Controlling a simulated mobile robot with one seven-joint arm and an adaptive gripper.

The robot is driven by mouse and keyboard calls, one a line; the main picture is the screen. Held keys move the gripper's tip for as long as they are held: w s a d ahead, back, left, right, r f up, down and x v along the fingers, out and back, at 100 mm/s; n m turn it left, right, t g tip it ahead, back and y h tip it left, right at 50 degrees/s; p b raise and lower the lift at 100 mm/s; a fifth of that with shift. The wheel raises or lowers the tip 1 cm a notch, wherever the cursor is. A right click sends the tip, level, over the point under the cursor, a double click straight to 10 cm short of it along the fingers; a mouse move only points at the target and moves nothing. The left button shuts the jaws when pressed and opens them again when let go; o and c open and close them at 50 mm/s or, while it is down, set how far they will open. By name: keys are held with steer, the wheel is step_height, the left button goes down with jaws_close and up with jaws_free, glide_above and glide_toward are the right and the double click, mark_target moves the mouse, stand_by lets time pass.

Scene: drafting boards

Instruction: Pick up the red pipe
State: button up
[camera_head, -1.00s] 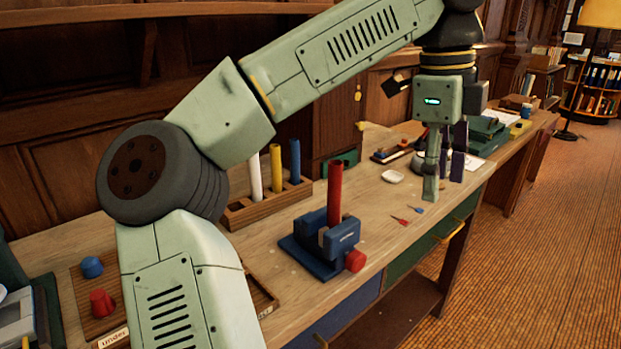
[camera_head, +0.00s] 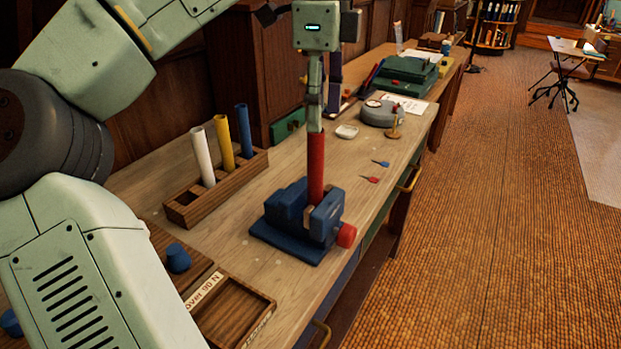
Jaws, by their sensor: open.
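The red pipe (camera_head: 316,168) stands upright in a blue vise (camera_head: 297,222) with a red knob (camera_head: 346,235), on the wooden bench. My gripper (camera_head: 315,128) points down over the top of the pipe. Its fingers overlap the pipe's upper end in this view, and the jaws are open. I cannot tell from this angle whether the fingers are around the pipe or in front of it.
A wooden rack (camera_head: 190,207) with white, yellow and blue tubes stands left of the vise. A wooden tray (camera_head: 232,310) lies in front. Two small darts (camera_head: 370,180), a white dish (camera_head: 347,132) and a grey round device (camera_head: 380,112) lie beyond. The bench's right edge is close to the vise.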

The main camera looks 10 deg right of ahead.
mark_target(316, 157)
step_height(316, 157, down, 4)
steer(key=shift+f+b, duration=0.1)
steer(key=shift+b, duration=0.75)
steer(key=shift+w+a+f+p, duration=0.15)
steer(key=shift+f+p, duration=0.2)
steer(key=shift+f, duration=0.95)
steer(key=shift+w+a+f+p, duration=0.1)
steer(key=shift+f+p, duration=0.2)
steer(key=shift+f, duration=0.95)
steer(key=shift+c, duration=0.4)
jaws_close()
